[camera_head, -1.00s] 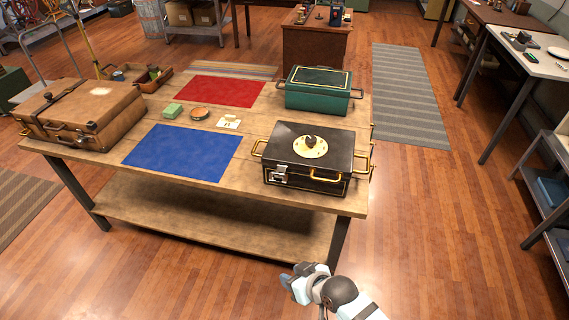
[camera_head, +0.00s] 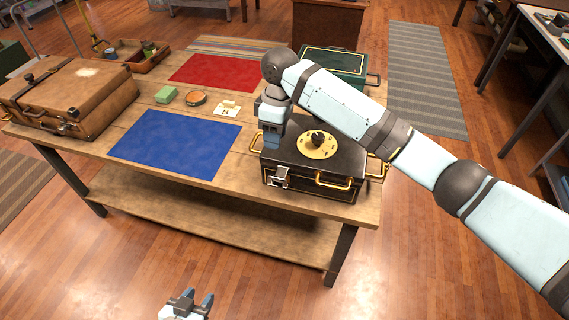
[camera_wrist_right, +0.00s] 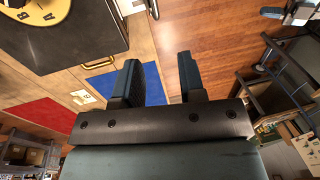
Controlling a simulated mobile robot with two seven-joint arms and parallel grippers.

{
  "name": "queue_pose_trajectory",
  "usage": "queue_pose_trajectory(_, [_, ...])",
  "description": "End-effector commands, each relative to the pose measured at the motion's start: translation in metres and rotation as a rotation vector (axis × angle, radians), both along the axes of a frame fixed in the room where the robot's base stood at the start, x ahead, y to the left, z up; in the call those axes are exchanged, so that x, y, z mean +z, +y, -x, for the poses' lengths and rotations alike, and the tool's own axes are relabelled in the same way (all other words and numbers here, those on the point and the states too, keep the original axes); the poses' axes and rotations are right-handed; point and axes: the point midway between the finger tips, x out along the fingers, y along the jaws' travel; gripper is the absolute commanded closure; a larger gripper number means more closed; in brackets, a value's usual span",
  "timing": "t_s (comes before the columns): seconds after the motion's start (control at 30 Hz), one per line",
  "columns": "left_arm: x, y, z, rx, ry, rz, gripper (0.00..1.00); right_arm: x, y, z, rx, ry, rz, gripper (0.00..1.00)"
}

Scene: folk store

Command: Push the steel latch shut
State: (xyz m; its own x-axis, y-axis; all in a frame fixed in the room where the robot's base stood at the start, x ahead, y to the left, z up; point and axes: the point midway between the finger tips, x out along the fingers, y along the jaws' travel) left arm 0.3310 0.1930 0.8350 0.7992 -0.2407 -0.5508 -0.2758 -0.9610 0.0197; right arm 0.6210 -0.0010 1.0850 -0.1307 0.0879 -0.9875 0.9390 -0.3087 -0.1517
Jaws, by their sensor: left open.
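The steel latch (camera_head: 279,178) is on the front left of a black box (camera_head: 340,160) with brass handles and a round brass dial (camera_head: 318,145) on its lid. The latch is small, and I cannot tell how far its lever stands out. My right gripper (camera_head: 270,138) points down beside the box's left end, behind the latch and apart from it. Its two fingers (camera_wrist_right: 158,75) are spread and empty in the right wrist view, with the box's dark lid (camera_wrist_right: 60,38) at upper left. My left gripper (camera_head: 190,300) is open and empty, low in front of the table.
A green box (camera_head: 335,66) stands behind the black box, partly hidden by my right arm. A blue mat (camera_head: 175,143), a red mat (camera_head: 218,72), a small card (camera_head: 227,109) and a brown suitcase (camera_head: 70,95) lie to the left. Floor in front is clear.

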Motion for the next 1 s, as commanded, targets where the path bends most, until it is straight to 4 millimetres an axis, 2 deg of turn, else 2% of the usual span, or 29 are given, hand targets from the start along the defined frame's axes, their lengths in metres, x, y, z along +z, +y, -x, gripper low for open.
queue_pose_trajectory(0.13, [-0.001, 0.0, 0.0, 0.0, 0.0, 0.0, 0.57, 0.012, -0.004, -0.004, 0.019, 0.012, 0.041, 0.63])
queue_pose_trajectory(0.27, [0.0, 0.0, 0.001, -0.001, 0.002, 0.0, 0.57, 0.002, -0.004, -0.003, 0.02, 0.014, 0.045, 0.63])
queue_pose_trajectory(0.7, [0.007, 0.0, 0.002, -0.001, 0.004, -0.001, 0.57, -0.085, -0.001, 0.01, 0.019, 0.014, 0.044, 0.63])
queue_pose_trajectory(0.9, [0.009, 0.0, 0.002, -0.001, 0.003, -0.001, 0.57, -0.113, 0.001, 0.014, 0.018, 0.014, 0.043, 0.63])
queue_pose_trajectory(1.0, [0.01, 0.0, 0.002, -0.001, 0.003, -0.001, 0.57, -0.12, 0.001, 0.015, 0.019, 0.012, 0.043, 0.63])
